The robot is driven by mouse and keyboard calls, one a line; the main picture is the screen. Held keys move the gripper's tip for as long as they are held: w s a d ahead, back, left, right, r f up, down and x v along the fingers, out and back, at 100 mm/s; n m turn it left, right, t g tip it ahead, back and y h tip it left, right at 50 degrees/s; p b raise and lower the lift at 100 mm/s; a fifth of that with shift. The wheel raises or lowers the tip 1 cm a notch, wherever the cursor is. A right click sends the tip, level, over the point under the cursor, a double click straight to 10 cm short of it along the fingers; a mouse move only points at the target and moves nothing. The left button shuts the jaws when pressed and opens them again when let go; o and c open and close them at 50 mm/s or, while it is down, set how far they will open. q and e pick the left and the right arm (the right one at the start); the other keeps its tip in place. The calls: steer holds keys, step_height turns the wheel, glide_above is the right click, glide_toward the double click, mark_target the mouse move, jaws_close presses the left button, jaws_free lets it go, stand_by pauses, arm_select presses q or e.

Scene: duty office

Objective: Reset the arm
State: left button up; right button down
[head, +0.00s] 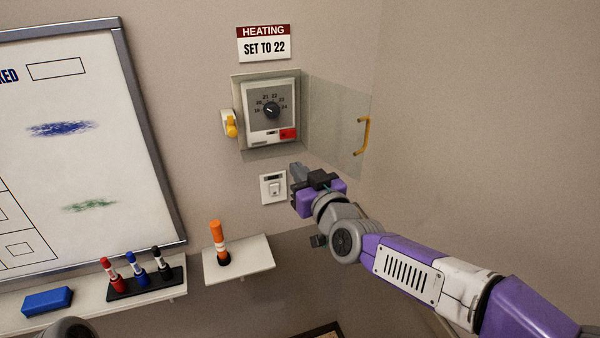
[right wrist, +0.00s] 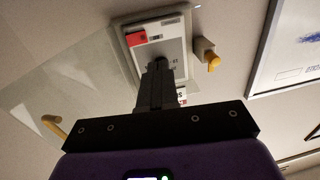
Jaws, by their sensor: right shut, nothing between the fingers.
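My right gripper (head: 298,172) is shut and empty. It is below and slightly right of the thermostat (head: 270,130), in front of the wall near the light switch (head: 272,188). In the right wrist view its closed fingers (right wrist: 157,85) overlap part of the thermostat (right wrist: 160,45), which appears upside down. The thermostat has a black dial (head: 271,110) ringed by numbers and a red patch at its lower right. Its clear cover (head: 335,115) is swung open to the right, with a yellow handle (head: 363,136). My left gripper is not in view.
A yellow latch (head: 231,126) is left of the thermostat; a "SET TO 22" sign (head: 264,43) is above. The whiteboard (head: 60,140) is left, with several markers and a blue eraser (head: 47,301) below. The right wall is bare.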

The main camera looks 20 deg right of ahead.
steer(key=shift+f, duration=0.1)
step_height(320, 180, down, 35)
steer(key=s+a+m+g, duration=0.2)
steer(key=a+g, duration=0.1)
steer(key=g, duration=0.6)
steer(key=s+a+f+m+g, duration=0.1)
steer(key=s+f+g, duration=0.3)
steer(key=s+f, duration=0.7)
steer(key=s+a+f+m+g+y, duration=0.1)
steer(key=s+a+f+g, duration=0.2)
steer(key=s+f, duration=0.8)
steer(key=shift+s+f+m+g, duration=0.2)
steer(key=shift+s+m+g, duration=0.2)
steer(key=shift+s+g, duration=0.4)
